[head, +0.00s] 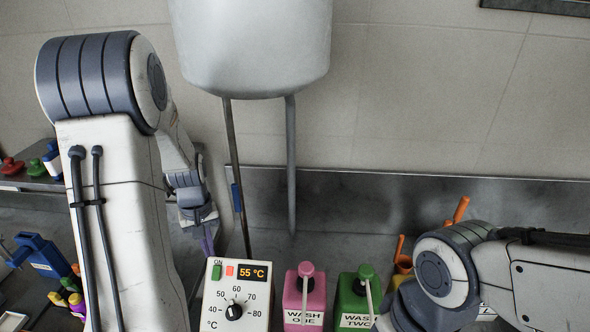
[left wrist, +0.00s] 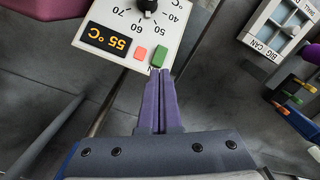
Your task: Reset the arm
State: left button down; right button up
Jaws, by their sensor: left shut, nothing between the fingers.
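My left arm comes in from the left in the head view and bends down at the elbow. My left gripper (head: 208,242) has purple fingers, shut and empty, just above and behind the white control box (head: 222,312). In the left wrist view the shut purple fingers (left wrist: 161,78) point at the box's top edge, close to its green button (left wrist: 158,54) and red button (left wrist: 140,53). I cannot tell whether they touch it. The box's display is lit and reads 55 °C. My right arm crosses the lower right of the head view; its gripper is not in view.
A pink WASH ONE bottle (head: 304,301) and a green WASH TWO bottle (head: 358,302) stand right of the box. A large steel vessel (head: 250,50) hangs above, with two thin pipes. A white-framed rack (left wrist: 282,38) shows at right in the left wrist view.

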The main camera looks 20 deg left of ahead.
pick_arm(q)
jog(key=s+d+r+m+b, duration=0.1)
jog(key=d+m+b, duration=0.15)
jog(key=d, duration=0.65)
jog(key=d+r+m+b, duration=0.15)
jog(key=d+m, duration=0.25)
jog(key=d, duration=0.5)
jog(key=s+d+m, duration=0.1)
jog(key=s+d, duration=0.1)
jog(key=d, duration=0.1)
jog(key=s+d+m, duration=0.2)
jog(key=d, duration=0.1)
jog(key=s+d+r+m+b, duration=0.1)
jog(key=s+d+m, duration=0.1)
jog(key=s, duration=0.1)
jog(key=shift+s+d+h, duration=0.1)
jog(key=shift+d+h, duration=0.3)
jog(key=s+d+m+b, duration=0.1)
jog(key=s+d+m, duration=0.3)
jog(key=s, duration=0.4)
jog(key=shift+b, duration=0.3)
jog(key=shift+s+f, duration=0.1)
jog(key=shift+s, duration=0.05)
